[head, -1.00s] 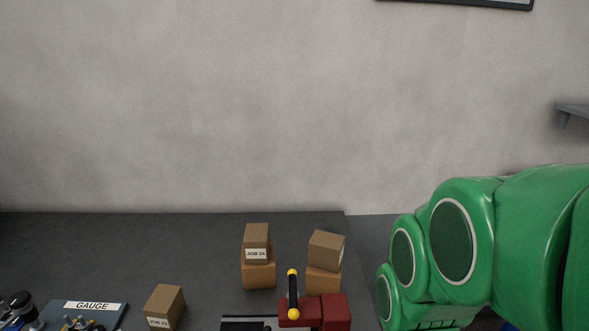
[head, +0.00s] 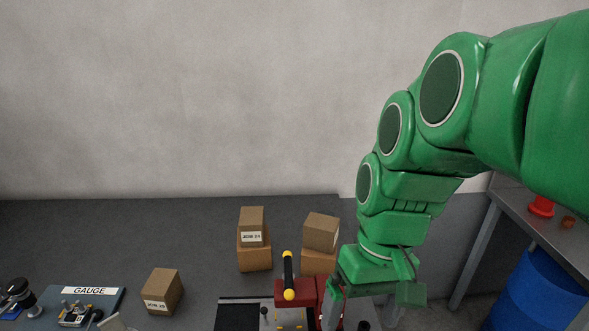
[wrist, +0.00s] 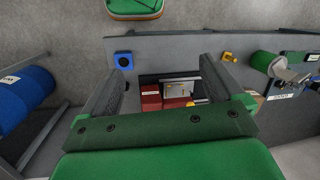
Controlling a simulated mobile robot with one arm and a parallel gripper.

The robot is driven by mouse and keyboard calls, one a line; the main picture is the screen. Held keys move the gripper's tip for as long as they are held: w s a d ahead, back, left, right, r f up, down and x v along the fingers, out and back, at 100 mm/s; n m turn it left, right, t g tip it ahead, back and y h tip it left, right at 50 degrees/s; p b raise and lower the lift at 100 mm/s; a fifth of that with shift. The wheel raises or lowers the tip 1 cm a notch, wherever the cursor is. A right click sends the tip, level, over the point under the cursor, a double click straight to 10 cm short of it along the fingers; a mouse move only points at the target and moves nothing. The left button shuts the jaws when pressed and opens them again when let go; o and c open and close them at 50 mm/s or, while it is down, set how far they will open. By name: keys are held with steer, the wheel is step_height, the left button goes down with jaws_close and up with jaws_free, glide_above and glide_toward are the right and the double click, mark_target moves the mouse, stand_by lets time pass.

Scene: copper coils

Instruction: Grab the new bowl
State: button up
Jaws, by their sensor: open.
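I cannot make out a bowl for certain in either view. My gripper (head: 364,314) is low at the right end of the dark bench, beside a red machine (head: 309,289). In the wrist view my gripper (wrist: 162,66) has its two grey fingers wide apart with nothing held between them. The red machine (wrist: 151,98) shows beyond and between the fingers there.
Brown boxes (head: 254,257) stand stacked on the dark bench (head: 60,235), with a single box (head: 162,291) to the left. A gauge board (head: 92,294) lies further left. A blue drum (head: 545,288) is under a side table at right, which bears a red object (head: 541,207).

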steer(key=w+a+r+n+y, duration=0.2)
steer(key=w, duration=0.6)
steer(key=w+a+r+n+y, duration=0.2)
steer(key=w+a, duration=0.1)
steer(key=w, duration=0.5)
steer(key=w+d+n+t+y, duration=0.1)
steer(key=w+d+n+y, duration=0.2)
steer(key=w, duration=1)
steer(key=w+d+n+t+y, duration=0.1)
steer(key=w+d+n+y, duration=0.15)
steer(key=w, duration=1.05)
steer(key=w+d+f+n+t+y, duration=0.2)
steer(key=w+d+f+n+t, duration=0.3)
steer(key=w+d, duration=0.6)
steer(key=f, duration=0.7)
steer(key=f+g, duration=0.1)
steer(key=f, duration=0.7)
steer(key=f+m+g, duration=0.1)
steer(key=f, duration=0.7)
steer(key=shift+w+a+f, duration=0.15)
steer(key=shift+w+a, duration=0.15)
steer(key=shift+x, duration=3.95)
steer(key=shift+w+d+f, duration=0.15)
steer(key=shift+f, duration=0.05)
steer(key=c, duration=1.1)
